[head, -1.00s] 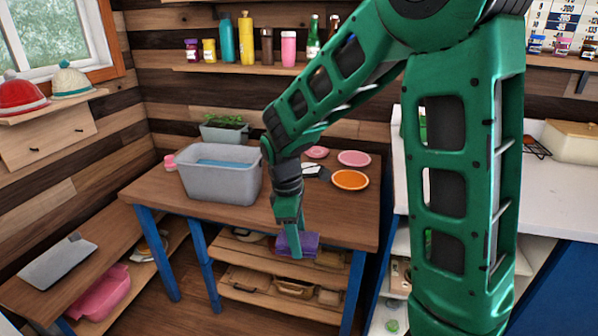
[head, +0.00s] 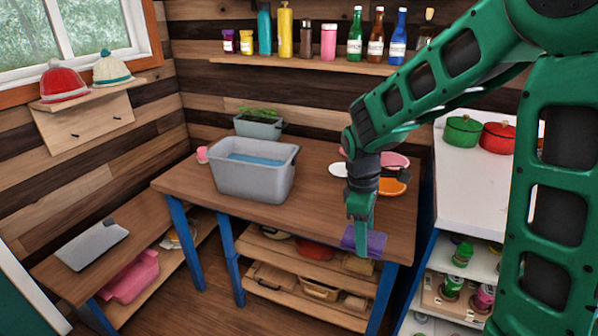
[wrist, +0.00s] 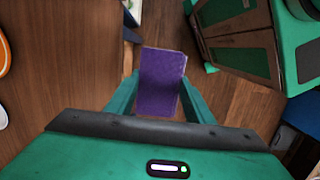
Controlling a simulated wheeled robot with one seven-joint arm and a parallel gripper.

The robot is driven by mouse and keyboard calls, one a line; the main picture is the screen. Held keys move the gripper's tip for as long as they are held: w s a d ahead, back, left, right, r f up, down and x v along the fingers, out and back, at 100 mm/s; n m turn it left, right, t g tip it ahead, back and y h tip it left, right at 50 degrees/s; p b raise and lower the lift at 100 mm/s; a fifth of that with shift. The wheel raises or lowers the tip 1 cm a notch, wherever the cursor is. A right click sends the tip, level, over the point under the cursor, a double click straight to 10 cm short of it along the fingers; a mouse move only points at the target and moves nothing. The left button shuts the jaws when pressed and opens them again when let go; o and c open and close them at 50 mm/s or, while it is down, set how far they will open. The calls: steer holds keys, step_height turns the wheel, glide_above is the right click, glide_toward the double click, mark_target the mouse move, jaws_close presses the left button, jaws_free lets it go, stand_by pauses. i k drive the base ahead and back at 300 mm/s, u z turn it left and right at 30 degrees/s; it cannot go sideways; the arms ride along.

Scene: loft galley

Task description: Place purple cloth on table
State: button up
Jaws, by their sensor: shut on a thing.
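The purple cloth (head: 370,241) is folded into a small rectangle. My gripper (head: 359,232) is shut on it, at the front right edge of the wooden table (head: 290,220) in the head view. In the wrist view the purple cloth (wrist: 161,82) sits between the two green fingers. There the floor shows beyond it, and the table top (wrist: 90,70) lies to its left. I cannot tell whether the cloth touches the table edge.
A grey tub (head: 255,170) stands on the table, with a planter (head: 259,124) behind it. An orange plate (head: 392,187) and a pink plate (head: 395,161) lie near my arm. The table's front middle is clear. A white counter (head: 480,185) stands at the right.

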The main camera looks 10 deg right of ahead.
mark_target(323, 207)
steer(key=i, duration=0.95)
steer(key=u, duration=0.05)
